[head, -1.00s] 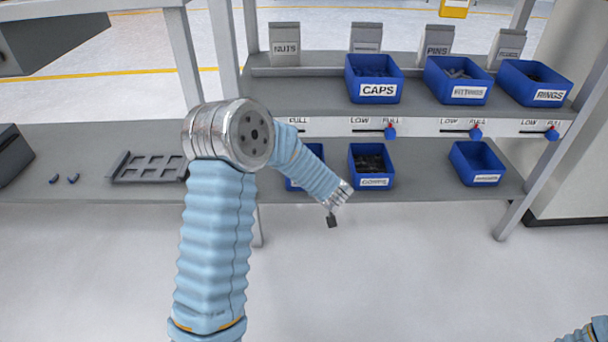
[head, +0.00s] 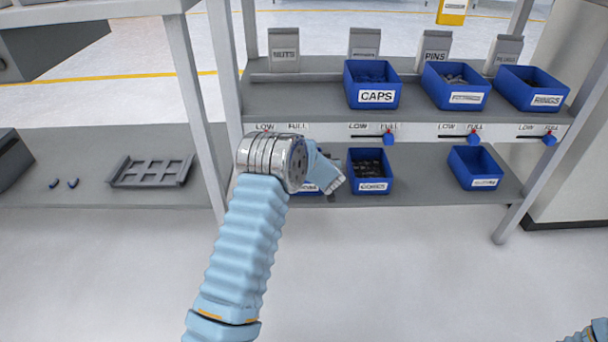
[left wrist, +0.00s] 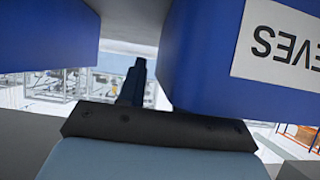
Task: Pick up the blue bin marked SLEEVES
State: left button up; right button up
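A blue bin (left wrist: 207,60) fills the right of the left wrist view, its white label upside down and cut off, reading "EVES". In the head view, a blue bin (head: 309,188) on the lower shelf is mostly hidden behind my left arm; its label cannot be read there. It appears to be the same bin. My left gripper (left wrist: 133,82) is beside this bin, in the gap between it and another blue bin (left wrist: 48,35). One dark finger shows clearly; its opening cannot be judged. My right gripper is out of view.
On the lower shelf, a bin of dark parts (head: 370,168) stands just right of my left arm, and an empty-looking bin (head: 475,166) farther right. CAPS (head: 372,83) and other bins stand above. A rail with sliders (head: 430,132) and a post (head: 197,110) are close by.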

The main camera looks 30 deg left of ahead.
pick_arm(q)
jog(key=shift+w+a+f, duration=0.15)
jog(key=shift+w, duration=0.15)
grip_shut()
dwell(1.0)
